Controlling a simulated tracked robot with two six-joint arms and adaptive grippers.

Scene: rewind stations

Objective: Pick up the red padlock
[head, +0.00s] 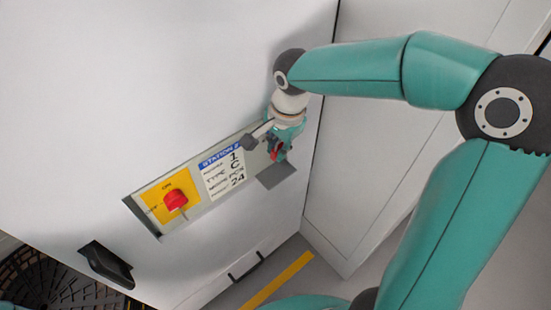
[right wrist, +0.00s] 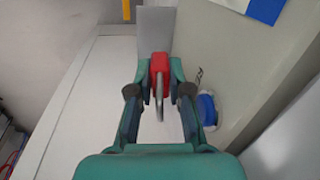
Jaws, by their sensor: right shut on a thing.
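The red padlock (right wrist: 159,63) shows in the right wrist view between the fingertips of my right gripper (right wrist: 160,74), its grey shackle pointing toward the camera. The fingers are shut on its red body from both sides. In the head view the padlock (head: 275,152) is a small red patch, partly hidden by my right gripper (head: 277,146). The gripper is at the right end of the station panel, just above a grey ledge (head: 277,176). I cannot tell whether the padlock still touches the ledge. My left gripper is not in view.
The station panel (head: 150,222) has a red rotary switch (head: 176,199) on a yellow plate and a label (head: 222,174). A black handle (head: 106,265) is at lower left. A blue round part (right wrist: 207,108) sits beside the right gripper. Open floor lies at lower right.

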